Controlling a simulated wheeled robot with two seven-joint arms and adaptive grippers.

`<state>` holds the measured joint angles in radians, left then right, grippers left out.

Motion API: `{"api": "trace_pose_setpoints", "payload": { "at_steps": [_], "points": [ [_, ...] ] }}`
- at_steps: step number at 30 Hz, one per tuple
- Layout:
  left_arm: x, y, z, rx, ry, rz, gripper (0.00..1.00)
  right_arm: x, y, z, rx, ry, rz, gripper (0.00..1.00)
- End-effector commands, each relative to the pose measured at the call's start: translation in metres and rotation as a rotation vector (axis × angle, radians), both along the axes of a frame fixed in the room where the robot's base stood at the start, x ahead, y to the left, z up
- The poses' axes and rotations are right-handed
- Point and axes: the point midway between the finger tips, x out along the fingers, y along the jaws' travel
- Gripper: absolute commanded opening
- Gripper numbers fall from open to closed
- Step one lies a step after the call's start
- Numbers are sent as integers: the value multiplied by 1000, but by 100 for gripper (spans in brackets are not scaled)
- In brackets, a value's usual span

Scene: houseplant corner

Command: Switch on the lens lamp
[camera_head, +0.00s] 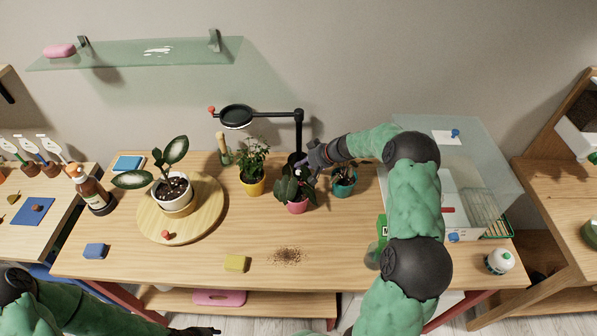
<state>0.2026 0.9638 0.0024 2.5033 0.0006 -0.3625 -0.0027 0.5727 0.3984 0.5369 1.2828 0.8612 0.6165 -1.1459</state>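The lens lamp (299,125) stands at the back of the table, with a black post and a horizontal arm reaching left. Its black ring head (237,117) hangs at the arm's left end, with a small red knob (211,110) beside it. I cannot tell if it is lit. My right gripper (308,166) is beside the lamp's lower post, just above a dark-leaved plant in a pink pot (297,206). Its fingers are small and dark there, partly lost against the leaves and lamp base. My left gripper (205,331) is low at the bottom edge, in front of the table, its fingers unclear.
A yellow-potted plant (252,187) and a teal-potted plant (344,187) flank the pink pot. A large plant in a white pot (173,193) stands on a round wooden board (210,221). A glass case (470,165) is at right. Scattered soil (288,255) and a yellow block (236,263) lie in front.

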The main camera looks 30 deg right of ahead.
Motion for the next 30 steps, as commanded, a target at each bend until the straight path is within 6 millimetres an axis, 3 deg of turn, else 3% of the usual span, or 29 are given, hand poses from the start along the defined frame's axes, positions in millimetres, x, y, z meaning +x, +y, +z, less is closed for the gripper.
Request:
{"api": "trace_pose_setpoints", "payload": {
  "at_steps": [13, 30],
  "points": [
    [0, 0, 2, 0, 0, 0, 40, 0, 0, 5, -1, 0, 1, 0],
    [0, 0, 18, 0, 0, 0, 40, 0, 1, 51, 0, -1, 1, 0]
  ]
}}
